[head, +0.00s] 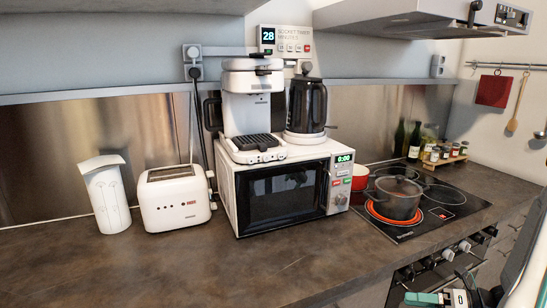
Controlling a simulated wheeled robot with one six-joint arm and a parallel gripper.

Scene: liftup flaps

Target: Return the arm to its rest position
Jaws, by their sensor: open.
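My gripper (440,290) is at the bottom right of the head view, in front of the oven front and below the counter edge. Its teal and dark parts are partly cut off by the bottom of the picture. The jaws are open and I see nothing held between them. A white and teal part of my arm (526,265) shows at the right edge, and the rest of the arm is out of view.
A white microwave (283,190) carries a coffee maker (250,105) and a kettle (306,105). A toaster (175,198) stands left of it. A pot (397,198) sits on the stove (440,212), above the oven knobs (447,254). A hood (425,18) hangs overhead. The front counter (150,270) is clear.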

